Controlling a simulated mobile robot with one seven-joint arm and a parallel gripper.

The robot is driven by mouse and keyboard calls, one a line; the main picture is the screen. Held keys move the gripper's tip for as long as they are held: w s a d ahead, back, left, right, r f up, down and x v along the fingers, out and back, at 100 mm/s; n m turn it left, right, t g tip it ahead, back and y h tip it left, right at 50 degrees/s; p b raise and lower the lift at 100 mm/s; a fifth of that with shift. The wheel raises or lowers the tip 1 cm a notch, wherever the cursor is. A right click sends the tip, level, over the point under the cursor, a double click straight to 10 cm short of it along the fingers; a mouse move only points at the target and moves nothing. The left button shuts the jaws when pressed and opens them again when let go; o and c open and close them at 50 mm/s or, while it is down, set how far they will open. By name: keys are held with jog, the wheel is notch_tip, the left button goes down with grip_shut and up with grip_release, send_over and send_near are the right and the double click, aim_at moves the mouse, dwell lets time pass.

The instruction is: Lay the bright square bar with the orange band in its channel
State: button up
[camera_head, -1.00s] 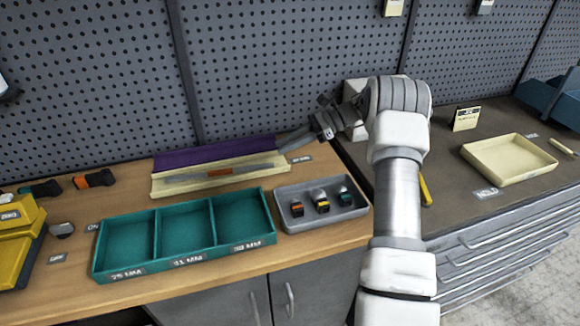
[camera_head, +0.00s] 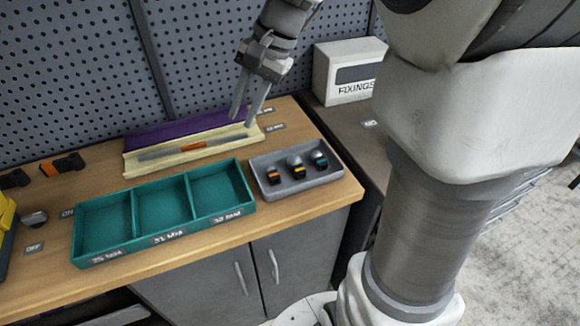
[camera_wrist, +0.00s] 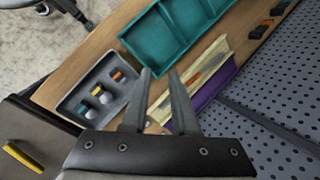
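The bright grey square bar with its orange band (camera_head: 192,147) lies lengthwise on the cream channel piece (camera_head: 135,168), at the back of the wooden bench. I cannot tell if it is fully seated. A dark purple strip (camera_head: 170,133) runs along the channel's back. The bar also shows in the wrist view (camera_wrist: 203,79). My gripper (camera_head: 242,118) is open and empty, fingers pointing down above the channel's right end, apart from the bar. In the wrist view my gripper's spread fingers (camera_wrist: 160,74) have nothing between them.
A teal three-part tray (camera_head: 160,238) stands in front of the channel. A grey tray (camera_head: 262,178) with three banded pieces is to its right. A FIXINGS box (camera_head: 345,72) stands behind on the darker bench. A perforated wall rises at the back.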

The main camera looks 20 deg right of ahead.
jog(key=s+d+n+t+h, duration=0.1)
jog(key=s+n+t+h, duration=0.3)
jog(key=s, duration=1.3)
jog(key=n, duration=0.4)
jog(key=shift+d+n+h, duration=0.4)
notch_tip(320, 180, up, 3)
jog(key=p, duration=0.3)
jog(key=shift+a+r, duration=0.1)
jog(key=shift+r, duration=0.05)
jog(key=shift+a, duration=0.1)
